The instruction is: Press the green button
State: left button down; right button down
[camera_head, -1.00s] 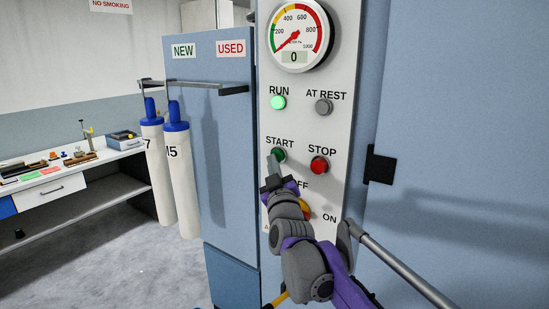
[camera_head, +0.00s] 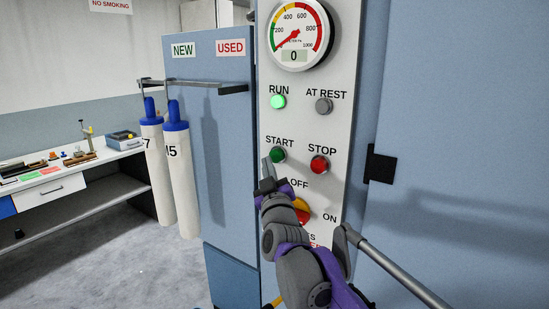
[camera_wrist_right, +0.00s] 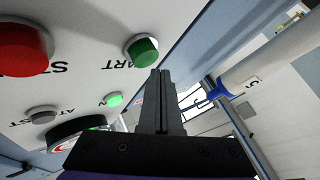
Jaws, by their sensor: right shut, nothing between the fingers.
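The green START button (camera_head: 278,155) is on the white control panel (camera_head: 298,125), left of the red STOP button (camera_head: 319,165). Above it the RUN lamp (camera_head: 278,102) glows green and the AT REST lamp (camera_head: 324,106) is grey. My right gripper (camera_head: 267,168) is shut and empty, its tip just below and left of the green button in the head view. In the right wrist view the shut fingers (camera_wrist_right: 160,76) point up past the green button (camera_wrist_right: 141,50), which stands clear of them. My left gripper is not in view.
A yellow and red OFF/ON switch (camera_head: 303,211) is partly behind my right arm. A grey bar (camera_head: 400,268) juts out at the lower right. A gauge (camera_head: 300,34) reads 0 at the top. Cylinders with blue tops (camera_head: 180,180) and a bench (camera_head: 60,187) are at the left.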

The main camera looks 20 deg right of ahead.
jog(key=shift+s+a+b, duration=0.4)
jog(key=shift+s+a, duration=1.15)
jog(key=shift+a, duration=0.3)
jog(key=s+f+m+g+y, duration=0.1)
jog(key=s+f+g, duration=0.6)
jog(key=s+f, duration=0.9)
jog(key=s+d+f+m+g+y, duration=0.1)
jog(key=s+f+g, duration=0.7)
jog(key=s+f, duration=0.8)
notch_tip(320, 180, down, 9)
jog(key=shift+s+d+f+m+g+y, duration=0.2)
jog(key=shift+s+m+g+y, duration=0.15)
jog(key=shift+m+y, duration=0.45)
